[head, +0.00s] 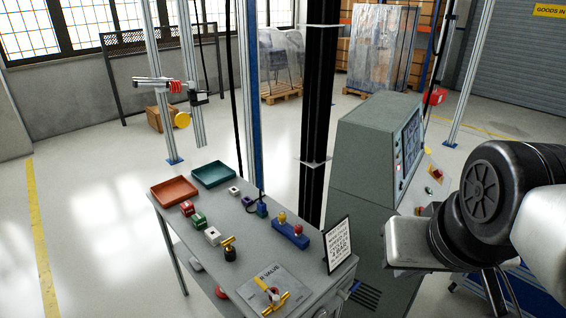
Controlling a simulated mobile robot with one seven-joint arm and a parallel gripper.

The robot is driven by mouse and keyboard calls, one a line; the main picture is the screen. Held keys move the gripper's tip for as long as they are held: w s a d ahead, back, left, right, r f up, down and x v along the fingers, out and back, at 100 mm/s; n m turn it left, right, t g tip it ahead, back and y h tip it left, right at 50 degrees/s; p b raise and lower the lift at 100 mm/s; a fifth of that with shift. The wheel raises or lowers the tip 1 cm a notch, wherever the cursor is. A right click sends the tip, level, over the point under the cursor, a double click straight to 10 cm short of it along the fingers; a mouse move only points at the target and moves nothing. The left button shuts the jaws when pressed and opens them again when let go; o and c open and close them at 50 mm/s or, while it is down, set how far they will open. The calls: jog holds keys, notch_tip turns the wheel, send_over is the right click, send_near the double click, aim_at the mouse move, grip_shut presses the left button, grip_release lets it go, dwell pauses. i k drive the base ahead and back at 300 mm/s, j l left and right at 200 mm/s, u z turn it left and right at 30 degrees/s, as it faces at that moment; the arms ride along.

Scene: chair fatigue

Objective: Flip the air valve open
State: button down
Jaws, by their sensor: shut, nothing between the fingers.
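A grey plate (248,288) lies near the front edge of the bench, with lettering that ends in "VALVE"; the rest is unclear. On it sits a small brass-coloured valve with a yellow lever (262,284) and a red part at its middle. I cannot make out any gripper fingers in the head view.
The grey bench (180,232) carries an orange tray (174,190), a teal tray (212,174), several small coloured blocks, a black-and-brass fitting (230,253) and a blue block with knobs (288,236). A sign (339,243) stands right of the valve. A green-grey machine (372,150) stands behind.

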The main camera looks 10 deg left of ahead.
aim_at(265, 288)
jog(key=u, duration=0.9)
jog(key=k+j+z, duration=0.15)
jog(key=j, duration=0.15)
jog(key=i+l+u, duration=0.4)
jog(key=l, duration=0.2)
jog(key=k, duration=0.05)
